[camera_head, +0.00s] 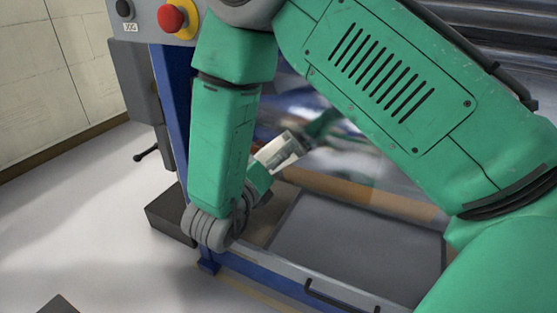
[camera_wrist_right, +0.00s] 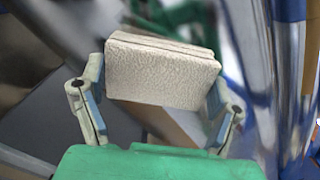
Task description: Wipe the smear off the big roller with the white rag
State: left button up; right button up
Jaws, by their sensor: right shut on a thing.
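The white rag (camera_head: 280,151) is a folded, thick pad with a textured face. My right gripper (camera_head: 260,176) is shut on it, low behind my green forearm. In the right wrist view the rag (camera_wrist_right: 163,72) sits between both fingers of my right gripper (camera_wrist_right: 156,97). The big roller (camera_head: 345,155) is a shiny, mirror-like surface just beyond the rag, with blurred green reflections. It also fills the background of the wrist view (camera_wrist_right: 247,42). I cannot tell whether rag and roller touch. I cannot make out a smear; my arm hides much of the roller. My left gripper is not in view.
A control box with a red emergency button (camera_head: 171,18) is at the upper left. A blue frame post (camera_head: 170,105) stands close to my forearm. Below the roller are a brown bar (camera_head: 350,190) and a grey panel (camera_head: 350,245). A dark block (camera_head: 168,215) lies on the pale floor.

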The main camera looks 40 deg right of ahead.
jog(key=shift+w+a+b, duration=0.15)
jog(key=shift+w+a, duration=0.15)
jog(key=shift+w, duration=0.4)
jog(key=shift+w+a+b, duration=0.15)
jog(key=shift+w+a, duration=0.1)
jog(key=shift+w, duration=0.4)
jog(key=shift+w+a+b, duration=0.25)
jog(key=shift+w+a, duration=0.05)
jog(key=shift+w, duration=0.5)
jog(key=shift+w+a+b, duration=0.25)
jog(key=shift+w, duration=0.55)
send_near(257, 142)
jog(key=shift+w+d+f, duration=0.15)
jog(key=shift+d+f, duration=0.05)
jog(key=shift+d, duration=0.1)
jog(key=v, duration=0.3)
jog(key=shift+b, duration=0.35)
